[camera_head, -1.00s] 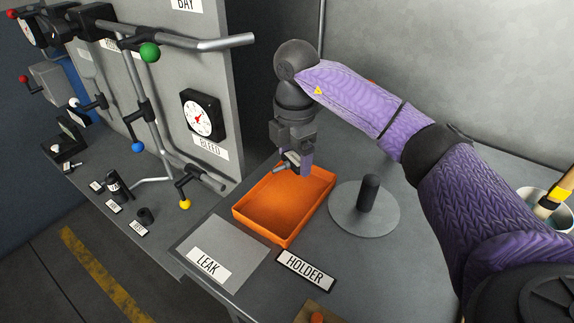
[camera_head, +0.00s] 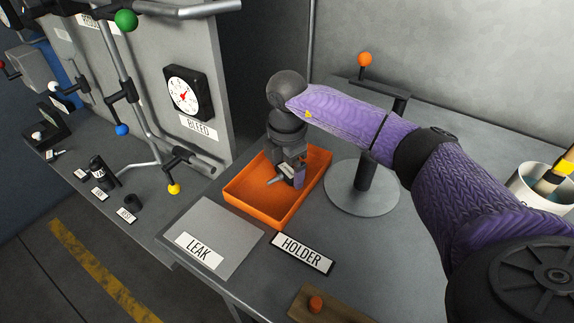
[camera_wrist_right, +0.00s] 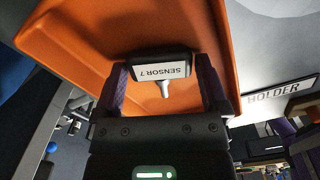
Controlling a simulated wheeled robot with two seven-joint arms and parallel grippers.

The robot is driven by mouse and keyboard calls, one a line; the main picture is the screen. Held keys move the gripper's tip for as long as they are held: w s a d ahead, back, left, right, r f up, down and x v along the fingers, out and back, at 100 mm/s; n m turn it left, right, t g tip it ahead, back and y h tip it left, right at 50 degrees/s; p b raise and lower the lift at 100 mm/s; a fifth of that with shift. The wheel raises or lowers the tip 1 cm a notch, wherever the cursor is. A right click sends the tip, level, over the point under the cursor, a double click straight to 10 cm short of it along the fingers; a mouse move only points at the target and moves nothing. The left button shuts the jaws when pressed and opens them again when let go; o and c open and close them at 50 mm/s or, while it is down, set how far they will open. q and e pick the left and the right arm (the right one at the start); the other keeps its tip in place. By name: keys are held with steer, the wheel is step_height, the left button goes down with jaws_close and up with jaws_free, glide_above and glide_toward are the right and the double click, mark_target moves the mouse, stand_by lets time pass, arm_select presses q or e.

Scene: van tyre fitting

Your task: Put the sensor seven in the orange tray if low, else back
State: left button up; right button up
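My right gripper (camera_head: 290,180) is shut on sensor seven (camera_wrist_right: 163,72), a dark block with a white "SENSOR 7" label and a grey stem. In the head view the sensor's grey end (camera_head: 275,181) sticks out to the left of the fingers. Gripper and sensor are low within the outline of the orange tray (camera_head: 246,192). The tray's orange floor (camera_wrist_right: 90,35) lies behind the sensor in the wrist view. I cannot tell whether the sensor touches it. The "BLEED" gauge (camera_head: 184,93) has a red needle, too small to read exactly. My left gripper is not in view.
A grey round-based stand (camera_head: 361,200) is right of the tray. A "LEAK" plate (camera_head: 215,232) and "HOLDER" label (camera_head: 303,253) lie in front. The pipe panel (camera_head: 215,60) rises at left. A white bucket (camera_head: 540,190) stands far right.

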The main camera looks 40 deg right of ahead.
mark_target(287, 171)
steer(key=shift+r, duration=0.2)
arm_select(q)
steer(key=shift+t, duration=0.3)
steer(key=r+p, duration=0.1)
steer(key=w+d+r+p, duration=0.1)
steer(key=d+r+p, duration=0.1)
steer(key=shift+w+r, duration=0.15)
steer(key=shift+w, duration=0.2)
arm_select(e)
step_height(287, 171, up, 12)
steer(key=shift+f, duration=0.1)
